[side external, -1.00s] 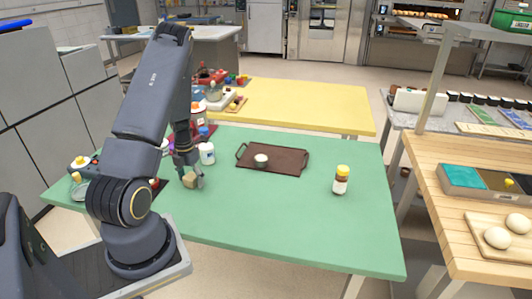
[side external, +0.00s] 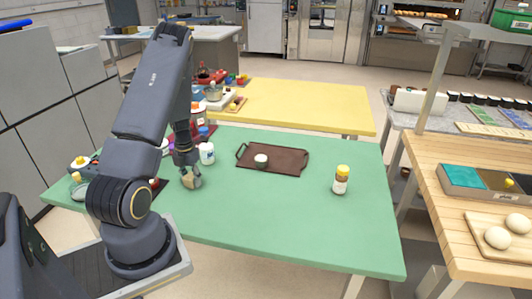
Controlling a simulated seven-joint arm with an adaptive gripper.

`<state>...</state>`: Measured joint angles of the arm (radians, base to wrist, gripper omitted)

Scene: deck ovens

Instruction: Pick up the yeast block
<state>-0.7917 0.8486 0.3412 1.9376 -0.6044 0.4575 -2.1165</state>
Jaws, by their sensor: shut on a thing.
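The yeast block (side external: 191,182) is a small tan block at the left part of the green table. My gripper (side external: 188,178) points down over it and is shut on it, with the fingers covering part of the block. Whether the block touches the table or is slightly above it, I cannot tell.
A white bottle (side external: 207,153) stands just behind my gripper. A brown tray (side external: 290,168) with a small cup (side external: 261,160) lies at the table's back middle. A yellow-capped jar (side external: 341,180) stands at the right. The green table's (side external: 290,225) front middle is clear.

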